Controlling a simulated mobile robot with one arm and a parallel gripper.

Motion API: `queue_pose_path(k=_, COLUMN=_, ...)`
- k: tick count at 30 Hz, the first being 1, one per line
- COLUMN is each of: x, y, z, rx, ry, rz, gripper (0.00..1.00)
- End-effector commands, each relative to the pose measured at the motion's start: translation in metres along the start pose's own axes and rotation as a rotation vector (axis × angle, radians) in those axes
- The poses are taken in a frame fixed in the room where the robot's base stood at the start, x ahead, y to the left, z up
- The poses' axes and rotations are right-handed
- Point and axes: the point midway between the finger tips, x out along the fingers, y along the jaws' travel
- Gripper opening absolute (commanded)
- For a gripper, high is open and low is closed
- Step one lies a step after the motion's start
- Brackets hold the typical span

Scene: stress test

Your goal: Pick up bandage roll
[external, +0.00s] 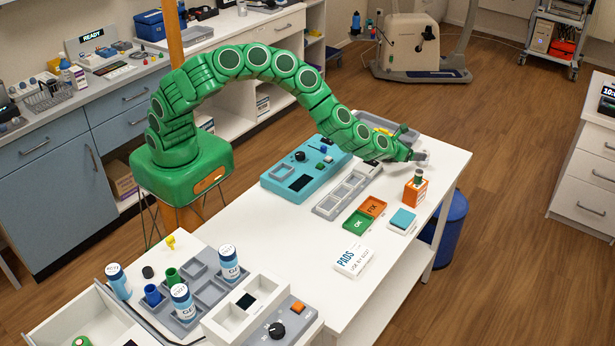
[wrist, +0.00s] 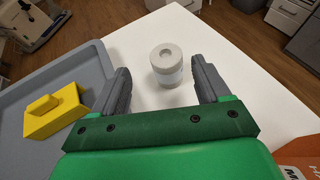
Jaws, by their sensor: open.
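A white bandage roll (wrist: 167,68) stands upright on the white table, between and slightly beyond the fingertips in the wrist view. In the external view the bandage roll (external: 421,156) is a small pale shape at the far end of the table, partly hidden by my gripper. My gripper (wrist: 160,88) is open, with grey fingers on either side of the roll and gaps to it. It also shows in the external view (external: 413,157) at the end of my green arm.
A grey tray (wrist: 30,88) with a yellow block (wrist: 55,111) lies left of my gripper in the wrist view. An orange box (external: 415,192) stands near it. A teal device (external: 305,168) and grey compartment tray (external: 345,193) lie further left. The table edge is close behind the roll.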

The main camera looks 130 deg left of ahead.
Motion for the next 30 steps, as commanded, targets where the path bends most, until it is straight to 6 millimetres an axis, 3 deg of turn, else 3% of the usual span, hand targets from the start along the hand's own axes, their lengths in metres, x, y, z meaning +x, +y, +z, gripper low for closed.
queue_pose_path(k=30, x=0.044, y=-0.004, z=-0.005, rx=0.001, ry=-0.001, rz=0.004, gripper=0.76)
